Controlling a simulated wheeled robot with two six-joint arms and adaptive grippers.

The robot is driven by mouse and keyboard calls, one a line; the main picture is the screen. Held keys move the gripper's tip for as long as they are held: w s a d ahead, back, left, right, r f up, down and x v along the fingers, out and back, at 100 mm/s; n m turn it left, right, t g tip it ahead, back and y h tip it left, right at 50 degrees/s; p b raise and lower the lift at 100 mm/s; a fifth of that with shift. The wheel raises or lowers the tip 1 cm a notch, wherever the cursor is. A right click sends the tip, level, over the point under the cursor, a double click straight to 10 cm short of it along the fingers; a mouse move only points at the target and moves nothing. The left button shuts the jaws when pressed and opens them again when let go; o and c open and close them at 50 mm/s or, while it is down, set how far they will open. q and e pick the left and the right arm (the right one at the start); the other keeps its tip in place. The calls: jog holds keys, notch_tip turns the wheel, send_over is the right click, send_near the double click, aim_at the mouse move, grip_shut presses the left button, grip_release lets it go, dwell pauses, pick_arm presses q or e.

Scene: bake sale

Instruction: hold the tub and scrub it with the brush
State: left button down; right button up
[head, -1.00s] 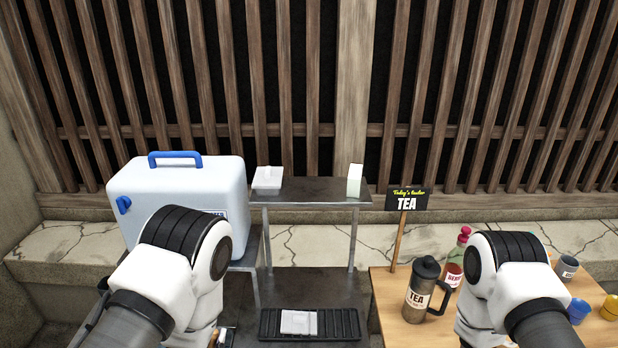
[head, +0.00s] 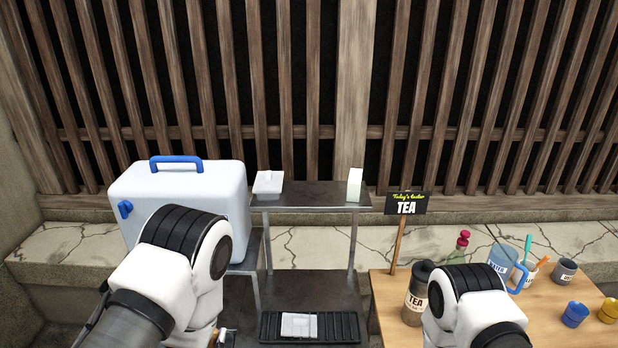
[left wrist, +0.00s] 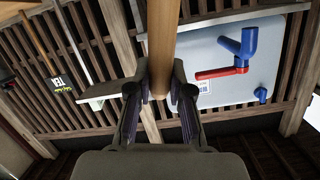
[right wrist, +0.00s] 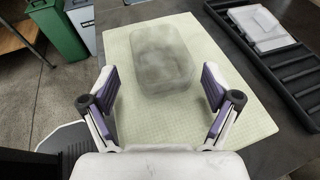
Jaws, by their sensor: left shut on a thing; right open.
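The tub (right wrist: 165,58) is a see-through, greyish, cloudy box with rounded corners. It rests on a pale green gridded mat (right wrist: 125,120) in the right wrist view. My right gripper (right wrist: 160,84) is open, its purple-padded fingers pointing toward the tub from either side, with nothing gripped. My left gripper (left wrist: 160,92) is shut on a round wooden handle, which looks like the brush handle (left wrist: 162,45). The brush head is not in view. In the head view both of my arms show, but the fingers and tub are hidden or out of frame.
A black ribbed rack (head: 345,327) with a white item (head: 299,325) lies beside the mat. A white cooler (head: 180,205) stands left, a shelf (head: 310,195) behind. The tea jug (head: 415,300), water jug (head: 505,262) and cups crowd the right table (head: 545,320). Bins (right wrist: 58,30) stand off the edge.

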jog(key=shift+b+x, duration=0.5)
jog(key=shift+x, duration=1.3)
jog(key=c, duration=0.8)
jog(key=shift+c, duration=0.2)
